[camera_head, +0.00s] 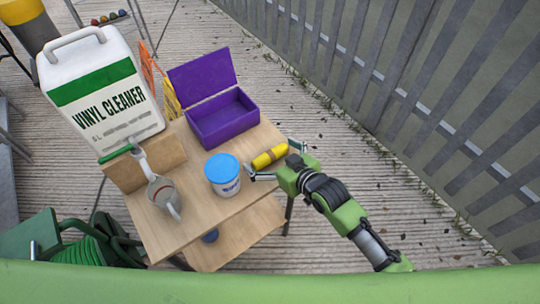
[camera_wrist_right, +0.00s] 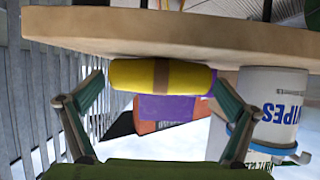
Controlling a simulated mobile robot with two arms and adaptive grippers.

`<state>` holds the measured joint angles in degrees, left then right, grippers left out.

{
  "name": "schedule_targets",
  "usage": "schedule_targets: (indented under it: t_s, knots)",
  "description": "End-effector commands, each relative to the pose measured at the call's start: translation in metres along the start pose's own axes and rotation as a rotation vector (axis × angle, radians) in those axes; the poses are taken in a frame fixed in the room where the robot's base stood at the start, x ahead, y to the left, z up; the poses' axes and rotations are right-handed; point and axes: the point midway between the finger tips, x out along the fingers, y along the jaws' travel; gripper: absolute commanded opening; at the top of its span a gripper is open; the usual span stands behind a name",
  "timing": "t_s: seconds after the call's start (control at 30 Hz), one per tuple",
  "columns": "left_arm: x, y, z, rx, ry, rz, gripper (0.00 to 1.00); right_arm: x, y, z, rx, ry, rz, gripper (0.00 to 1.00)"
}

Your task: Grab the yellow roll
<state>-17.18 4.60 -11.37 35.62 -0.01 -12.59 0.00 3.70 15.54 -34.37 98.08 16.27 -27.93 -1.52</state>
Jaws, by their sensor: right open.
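The yellow roll (camera_head: 269,157) lies near the right edge of the small wooden table. It has a brown band around its middle, which shows in the right wrist view (camera_wrist_right: 160,77). My right gripper (camera_head: 275,161) reaches in from the right, with one finger toward each end of the roll. In the right wrist view the open fingers (camera_wrist_right: 158,84) stand apart at either side of the roll. Whether either finger touches the roll cannot be told. My left gripper is not in view.
A white wipes tub (camera_head: 224,183) with a blue lid stands left of the roll, close to one finger. An open purple box (camera_head: 224,117) stands behind. A metal fence (camera_head: 440,110) runs along the right.

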Motion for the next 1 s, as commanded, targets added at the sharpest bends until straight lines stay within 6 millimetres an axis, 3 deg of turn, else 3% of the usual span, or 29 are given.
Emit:
schedule_targets:
  t_s: [0.13,0.3,0.73,0.93,1.0]
  knots:
    - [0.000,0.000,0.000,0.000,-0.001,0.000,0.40,0.000,0.000,0.000,0.000,-0.001,0.000,1.00]
    - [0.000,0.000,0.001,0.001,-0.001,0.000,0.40,0.000,0.000,0.001,0.000,-0.001,0.000,0.62]
    - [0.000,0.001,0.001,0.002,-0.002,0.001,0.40,-0.003,0.000,-0.004,-0.001,0.000,0.000,0.61]
    - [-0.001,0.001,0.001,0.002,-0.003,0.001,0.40,-0.015,0.000,-0.031,-0.003,0.004,-0.001,0.61]
    - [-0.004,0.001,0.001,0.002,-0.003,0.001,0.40,-0.030,-0.006,-0.036,0.000,0.000,-0.003,0.61]
